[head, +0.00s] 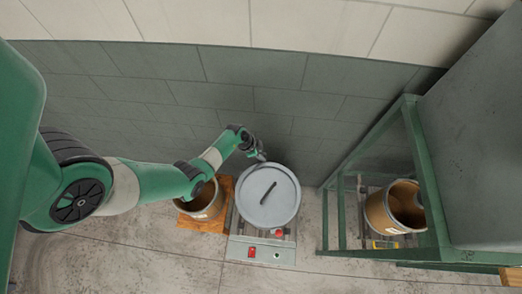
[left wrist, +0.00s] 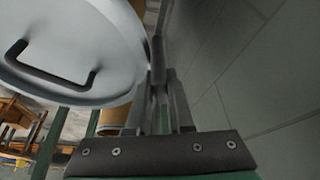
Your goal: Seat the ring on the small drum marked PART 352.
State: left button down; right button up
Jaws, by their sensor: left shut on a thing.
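A round grey lid with a dark bar handle (head: 268,205) covers a drum in the middle of the head view; it fills the upper left of the left wrist view (left wrist: 75,45). A little tan drum wall shows below it (left wrist: 115,118). No PART 352 marking is readable. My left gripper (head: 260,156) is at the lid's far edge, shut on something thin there. It looks like the ring at the rim, but the ring is hard to tell from the lid edge, and whether it sits fully around the rim is unclear. My right gripper is not in view.
An open brown drum (head: 205,203) stands on a wooden pallet (head: 205,226) at the left. Another brown drum (head: 395,207) stands inside a green frame (head: 426,180) at the right. A grey base with a red button (head: 252,252) is in front of the lid. The tiled wall (head: 290,75) is close behind.

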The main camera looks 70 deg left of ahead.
pick_arm(q)
jog(key=shift+f, duration=0.4)
dwell(0.4)
jog(key=shift+c, duration=0.8)
grip_release()
